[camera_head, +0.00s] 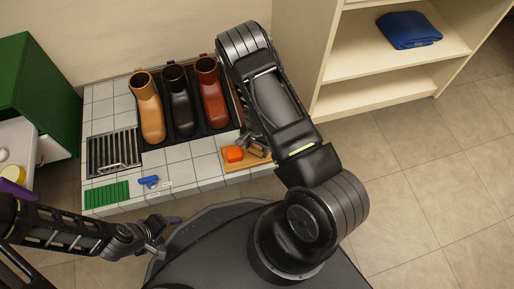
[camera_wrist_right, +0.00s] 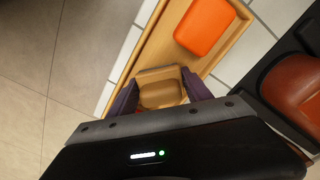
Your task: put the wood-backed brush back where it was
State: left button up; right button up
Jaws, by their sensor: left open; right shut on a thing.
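The wood-backed brush (camera_wrist_right: 160,94) shows in the right wrist view as a tan wooden block between the purple fingers of my right gripper (camera_wrist_right: 161,92), which is shut on it. The gripper holds it over or in one end of a shallow wooden tray (camera_wrist_right: 151,47); whether it touches the tray floor I cannot tell. An orange block (camera_wrist_right: 205,27) lies in the tray's other part. In the head view my right gripper (camera_head: 257,148) is at the right end of the tray (camera_head: 236,167). My left gripper (camera_head: 166,226) is open and empty, in front of the tiled bench.
Tan, black and red-brown boots (camera_head: 208,92) stand in a dark tray behind. A metal grate (camera_head: 114,151), green ribbed mat (camera_head: 107,194) and blue object (camera_head: 149,181) lie on the bench (camera_head: 203,175). A shelf unit with a blue cloth (camera_head: 409,30) stands at right.

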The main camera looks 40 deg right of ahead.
jog(key=shift+f, duration=0.2)
jog(key=o, duration=1.3)
jog(key=shift+r, duration=0.1)
jog(key=shift+r, duration=0.1)
notch_tip(320, 180, up, 12)
jog(key=p, duration=0.6)
jog(key=shift+r, duration=0.1)
